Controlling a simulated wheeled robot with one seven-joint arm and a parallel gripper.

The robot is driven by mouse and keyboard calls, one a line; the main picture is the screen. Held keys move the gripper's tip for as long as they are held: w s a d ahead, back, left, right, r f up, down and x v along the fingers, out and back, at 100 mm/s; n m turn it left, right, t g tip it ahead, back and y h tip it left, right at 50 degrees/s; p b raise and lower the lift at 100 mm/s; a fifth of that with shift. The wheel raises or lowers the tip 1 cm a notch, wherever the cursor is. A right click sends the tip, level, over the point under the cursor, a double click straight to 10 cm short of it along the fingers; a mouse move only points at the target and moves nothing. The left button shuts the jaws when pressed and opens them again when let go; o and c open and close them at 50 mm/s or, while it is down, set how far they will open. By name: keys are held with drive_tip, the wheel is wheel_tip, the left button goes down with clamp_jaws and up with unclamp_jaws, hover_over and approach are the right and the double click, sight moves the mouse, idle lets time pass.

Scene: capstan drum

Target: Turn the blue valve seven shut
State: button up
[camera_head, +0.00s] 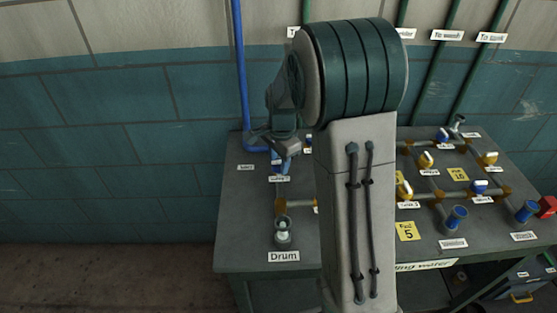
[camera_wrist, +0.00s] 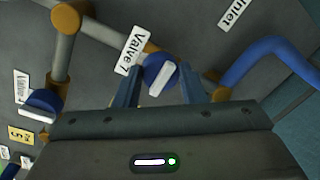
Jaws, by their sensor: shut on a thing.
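The blue valve seven (camera_wrist: 153,67) is a round blue knob with a white bar handle (camera_wrist: 162,79), under a "Valve 7" label (camera_wrist: 133,48). The bar slants up to the right in the wrist view, roughly across the line of the grey pipe. My gripper (camera_wrist: 160,84) has its two fingers on either side of the knob and is shut on it. In the head view my gripper (camera_head: 281,150) is over the blue valve at the bench's back left; my arm hides part of the bench.
A blue inlet pipe (camera_wrist: 265,55) curves close by on the right in the wrist view. Another blue valve (camera_wrist: 42,102) sits at left. The bench (camera_head: 245,215) carries a drum (camera_head: 283,235) in front and more valves and blue cups (camera_head: 455,218) at right.

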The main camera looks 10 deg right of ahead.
drive_tip(key=shift+r, duration=0.1)
idle(0.3)
drive_tip(key=o, duration=1)
wheel_tip(320, 180, up, 14)
drive_tip(key=s, duration=0.1)
drive_tip(key=shift+d, duration=0.15)
drive_tip(key=s+f+n+t, duration=0.1)
drive_tip(key=s+f+n, duration=0.1)
drive_tip(key=s+n, duration=0.4)
drive_tip(key=s+f+n+t, duration=0.1)
drive_tip(key=s+n, duration=0.6)
drive_tip(key=s, duration=0.9)
drive_tip(key=shift+s+a+f, duration=0.25)
drive_tip(key=shift+a+f, duration=0.1)
drive_tip(key=shift+f, duration=0.1)
